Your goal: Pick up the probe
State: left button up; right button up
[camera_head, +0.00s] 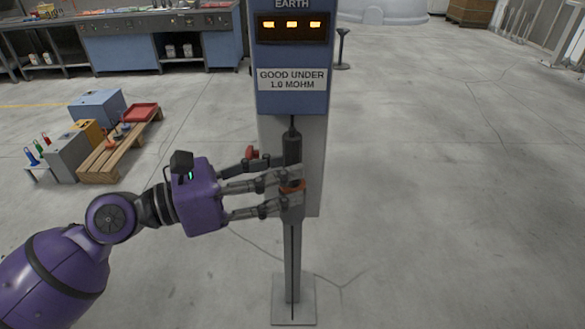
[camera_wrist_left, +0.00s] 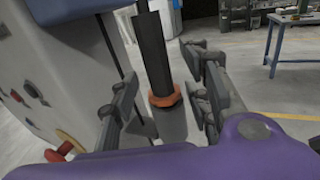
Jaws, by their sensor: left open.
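The probe has a dark handle (camera_head: 292,148) with an orange collar (camera_head: 291,186) and stands upright at a grey post under the blue meter box. A cable runs from its top up to the box. In the left wrist view the dark handle (camera_wrist_left: 153,55) and orange collar (camera_wrist_left: 165,97) sit over a grey cup-like holder (camera_wrist_left: 172,123). My left gripper (camera_head: 297,186) is open, its fingers on both sides of the probe at about collar height. A gap shows on each side in the wrist view. The probe's lower end is hidden. My right gripper is not in view.
The blue meter box (camera_head: 292,80) hangs just above the gripper. A red knob (camera_head: 251,153) sticks out beside the fingers. The post stands on a square base plate (camera_head: 294,300). A pallet (camera_head: 118,150) with boxes is at the left. Floor to the right is clear.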

pick_arm(q)
jog(key=shift+x, duration=1.1)
jog(key=shift+w+d, duration=0.15)
jog(key=shift+d, duration=0.1)
grip_shut()
jog(key=shift+r, duration=0.1)
